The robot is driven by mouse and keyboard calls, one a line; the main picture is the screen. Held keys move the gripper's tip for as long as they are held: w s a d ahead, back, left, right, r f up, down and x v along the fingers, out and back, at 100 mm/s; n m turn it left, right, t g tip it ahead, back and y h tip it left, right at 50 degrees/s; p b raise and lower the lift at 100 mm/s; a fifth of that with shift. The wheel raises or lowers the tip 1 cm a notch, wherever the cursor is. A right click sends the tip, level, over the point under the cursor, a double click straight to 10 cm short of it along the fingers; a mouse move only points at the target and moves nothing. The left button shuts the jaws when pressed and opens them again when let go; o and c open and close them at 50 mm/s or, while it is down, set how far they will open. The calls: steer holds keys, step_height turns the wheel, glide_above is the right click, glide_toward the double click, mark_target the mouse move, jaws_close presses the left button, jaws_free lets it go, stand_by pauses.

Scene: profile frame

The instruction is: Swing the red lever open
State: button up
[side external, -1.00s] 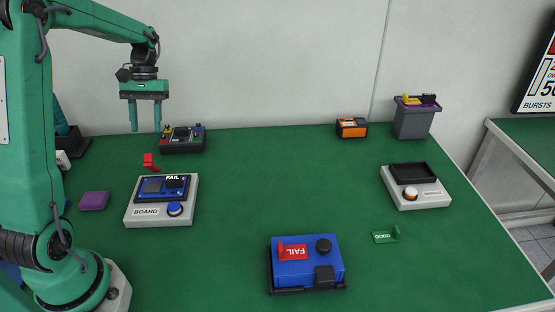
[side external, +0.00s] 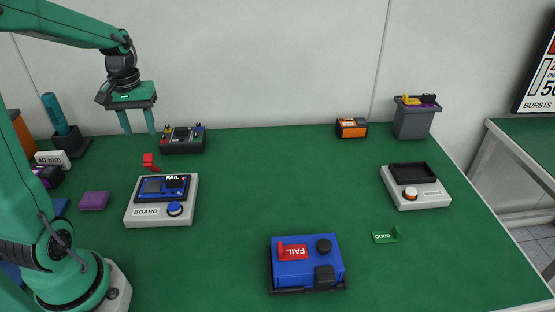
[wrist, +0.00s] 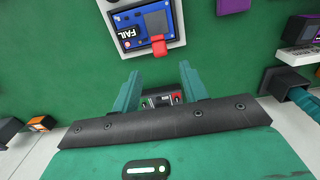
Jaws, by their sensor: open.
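The red lever (side external: 148,160) stands up at the far edge of the grey BOARD fixture (side external: 133,212) in the side view. It also shows in the wrist view (wrist: 159,46), beside the blue circuit board (wrist: 133,20) with a FAIL label. My gripper (side external: 138,131) is open and empty, above and behind the lever, near the wall. In the wrist view the gripper fingers (wrist: 160,78) are spread, with the lever just beyond their tips in the picture. A gap separates the fingers from the lever.
A dark control box (side external: 182,140) sits right of my gripper by the wall. A purple block (side external: 94,200) lies left of the fixture. A blue box (side external: 310,272) with a red FAIL tag stands at front centre. The green table middle is clear.

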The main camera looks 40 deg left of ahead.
mark_target(148, 154)
steer(key=shift+f, duration=0.1)
steer(key=shift+f, duration=3.8)
jaws_close()
